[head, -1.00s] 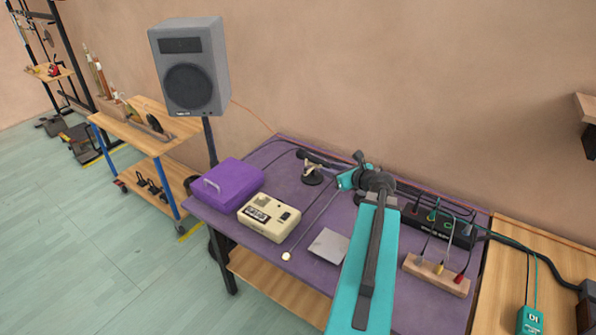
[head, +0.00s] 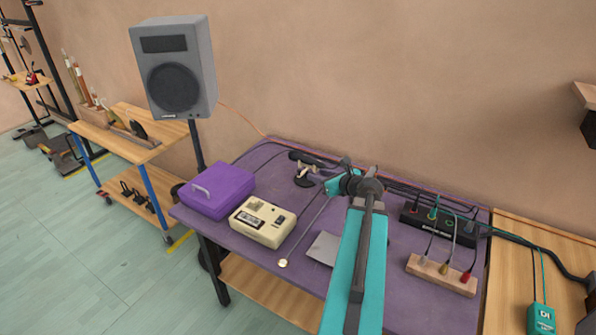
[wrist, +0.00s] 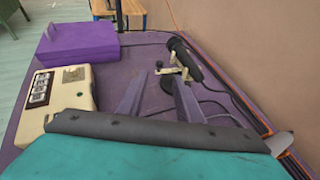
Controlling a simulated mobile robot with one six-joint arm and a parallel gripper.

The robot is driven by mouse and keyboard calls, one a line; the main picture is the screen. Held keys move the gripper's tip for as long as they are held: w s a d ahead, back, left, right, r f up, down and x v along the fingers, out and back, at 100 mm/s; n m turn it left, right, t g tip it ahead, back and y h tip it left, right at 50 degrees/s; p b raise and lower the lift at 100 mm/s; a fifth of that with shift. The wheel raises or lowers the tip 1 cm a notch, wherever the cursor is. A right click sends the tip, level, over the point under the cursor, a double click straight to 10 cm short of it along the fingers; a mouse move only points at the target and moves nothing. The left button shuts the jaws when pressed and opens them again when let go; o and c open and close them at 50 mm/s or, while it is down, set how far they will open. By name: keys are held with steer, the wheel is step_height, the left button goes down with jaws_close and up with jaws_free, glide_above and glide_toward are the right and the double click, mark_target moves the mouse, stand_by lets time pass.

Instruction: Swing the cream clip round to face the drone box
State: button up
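The cream clip (wrist: 179,70) stands on a small black stand (wrist: 166,82) at the back of the purple table. A black microphone (wrist: 183,52) lies in or against it, pointing away along the wall side. In the head view the clip (head: 310,169) is small, just left of my gripper. My gripper (wrist: 157,92) is open, its fingers apart and empty, with the stand beyond and between the fingertips. In the head view my gripper (head: 333,184) is right of the stand. I cannot tell for sure which box is the drone box; a cream box with dark panels (head: 262,221) sits to the left.
A purple case (head: 217,189) stands left of the cream box. A thin rod with a pale ball (head: 283,263) runs toward the table front. A grey plate (head: 322,248), a wooden block with plugs (head: 441,275) and a black cabled box (head: 437,224) lie nearer or to the right.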

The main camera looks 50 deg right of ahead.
mark_target(300, 170)
steer(key=shift+p+x, duration=1.95)
steer(key=shift+x, duration=4.9)
jaws_close()
